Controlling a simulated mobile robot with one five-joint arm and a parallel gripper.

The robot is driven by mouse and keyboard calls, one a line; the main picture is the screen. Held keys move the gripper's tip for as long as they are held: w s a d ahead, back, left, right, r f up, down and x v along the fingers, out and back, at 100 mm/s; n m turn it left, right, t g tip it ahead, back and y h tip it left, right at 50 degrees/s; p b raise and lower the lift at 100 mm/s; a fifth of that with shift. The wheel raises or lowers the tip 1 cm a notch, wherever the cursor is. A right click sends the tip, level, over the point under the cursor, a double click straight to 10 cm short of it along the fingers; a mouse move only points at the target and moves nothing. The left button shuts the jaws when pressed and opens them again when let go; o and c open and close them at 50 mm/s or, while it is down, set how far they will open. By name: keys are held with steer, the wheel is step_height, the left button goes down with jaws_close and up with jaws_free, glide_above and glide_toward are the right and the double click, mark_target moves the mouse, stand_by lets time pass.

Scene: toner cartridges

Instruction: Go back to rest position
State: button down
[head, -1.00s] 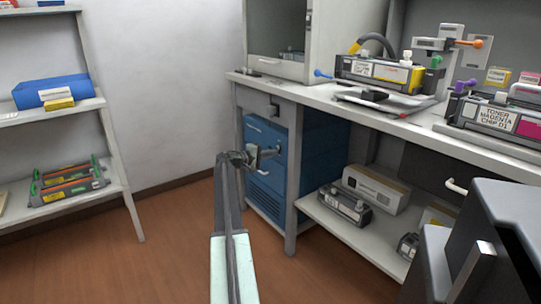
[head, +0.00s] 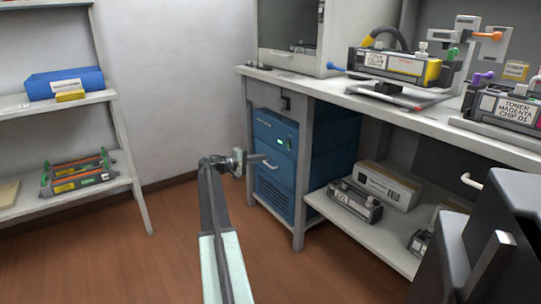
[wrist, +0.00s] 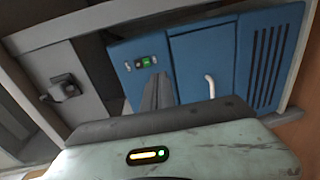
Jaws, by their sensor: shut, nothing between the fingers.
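My gripper (head: 259,158) is shut and empty at the end of my raised arm, in the middle of the head view. It appears in front of the blue cabinet unit (head: 272,183) under the workbench; I cannot tell the exact gap. In the wrist view my gripper's dark fingers (wrist: 154,94) are together, with nothing between them. Behind them the blue unit (wrist: 188,62) shows a small panel with a green light (wrist: 146,62) and a pale handle (wrist: 210,86).
The workbench (head: 300,84) carries toner cartridges (head: 397,65). A low shelf (head: 352,235) below holds a cartridge (head: 354,200) and a box (head: 390,185). A left rack (head: 105,187) holds more items. Floor (head: 130,270) between is clear.

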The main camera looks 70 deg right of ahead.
steer(key=shift+f+v, duration=0.25)
steer(key=shift+v, duration=0.85)
